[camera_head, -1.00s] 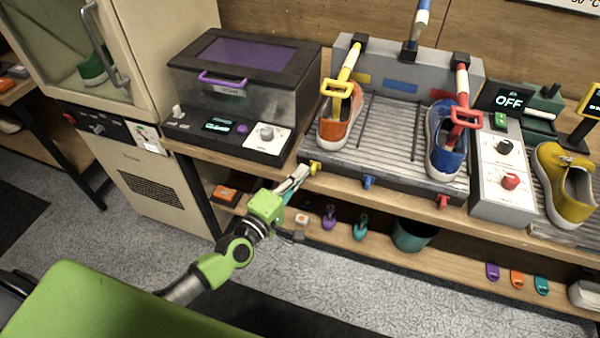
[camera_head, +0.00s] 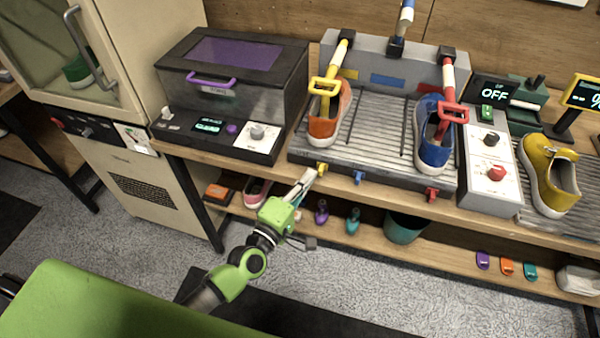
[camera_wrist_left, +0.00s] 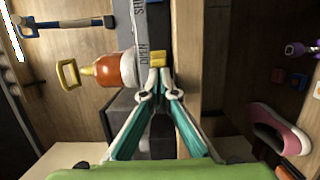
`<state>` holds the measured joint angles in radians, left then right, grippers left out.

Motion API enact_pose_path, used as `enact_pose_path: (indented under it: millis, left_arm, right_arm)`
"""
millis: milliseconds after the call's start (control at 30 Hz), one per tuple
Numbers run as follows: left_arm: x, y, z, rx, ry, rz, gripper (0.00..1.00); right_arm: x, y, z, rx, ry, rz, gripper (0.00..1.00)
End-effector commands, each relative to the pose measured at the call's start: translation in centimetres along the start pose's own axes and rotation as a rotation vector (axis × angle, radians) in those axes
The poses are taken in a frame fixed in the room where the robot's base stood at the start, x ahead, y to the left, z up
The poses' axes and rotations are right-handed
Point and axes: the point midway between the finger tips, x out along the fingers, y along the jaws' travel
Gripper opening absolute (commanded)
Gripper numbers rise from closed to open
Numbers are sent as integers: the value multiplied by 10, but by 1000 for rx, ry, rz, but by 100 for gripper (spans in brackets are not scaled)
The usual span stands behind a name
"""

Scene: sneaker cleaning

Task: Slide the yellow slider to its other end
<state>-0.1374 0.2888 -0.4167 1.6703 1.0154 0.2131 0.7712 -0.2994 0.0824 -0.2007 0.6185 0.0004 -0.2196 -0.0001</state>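The yellow slider (camera_head: 322,168) is a small knob on the front edge of the grey rack (camera_head: 375,175), near its left end. In the left wrist view the yellow slider (camera_wrist_left: 157,59) sits just beyond my fingertips, beside a lettered strip that seems to read OPEN. My left gripper (camera_head: 311,175) reaches up to it from the lower left. In the wrist view the left gripper (camera_wrist_left: 158,78) has its fingertips brought together; they are at or very near the slider, and I cannot tell whether they touch it. My right gripper is out of view.
A blue slider (camera_head: 358,178) and a red slider (camera_head: 431,195) lie further right on the same edge. An orange shoe (camera_head: 327,125) and a blue shoe (camera_head: 432,150) stand on the rack. A lower shelf holds a pink shoe (camera_head: 256,190) and a teal bin (camera_head: 404,229).

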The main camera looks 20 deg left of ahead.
Motion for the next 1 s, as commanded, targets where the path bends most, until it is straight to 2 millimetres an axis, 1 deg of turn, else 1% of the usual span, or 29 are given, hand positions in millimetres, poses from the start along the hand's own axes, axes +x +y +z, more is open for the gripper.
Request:
enact_pose_path:
  millis: [33, 300, 400, 500, 633, 800, 867, 933, 967, 1000]
  left_arm:
    - [-11, -3, 4, -2, -9, -9, 0]
    - [-69, -4, 0, -1, -2, -8, 0]
    - [-87, -3, -1, -2, -1, -7, 0]
    - [-99, -3, -2, -2, 1, -6, 0]
    - [-107, -2, -3, -4, 3, -4, 0]
    - [-109, -2, -3, -3, 3, -3, 0]
    - [-109, -7, -4, 10, 4, -11, 0]
    - [-109, -23, -6, 57, 3, -40, 0]
    - [-110, -34, -8, 89, 1, -62, 0]
    - [-112, -53, -10, 143, -3, -98, 0]
  right_arm:
    - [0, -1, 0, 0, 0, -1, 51]
    - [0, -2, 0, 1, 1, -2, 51]
    - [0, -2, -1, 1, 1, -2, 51]
    - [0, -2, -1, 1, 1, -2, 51]
    - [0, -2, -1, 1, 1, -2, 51]
    - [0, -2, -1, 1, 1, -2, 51]
    - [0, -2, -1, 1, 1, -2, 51]
    - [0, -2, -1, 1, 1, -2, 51]
    - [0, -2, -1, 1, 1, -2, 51]
    - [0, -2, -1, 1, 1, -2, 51]
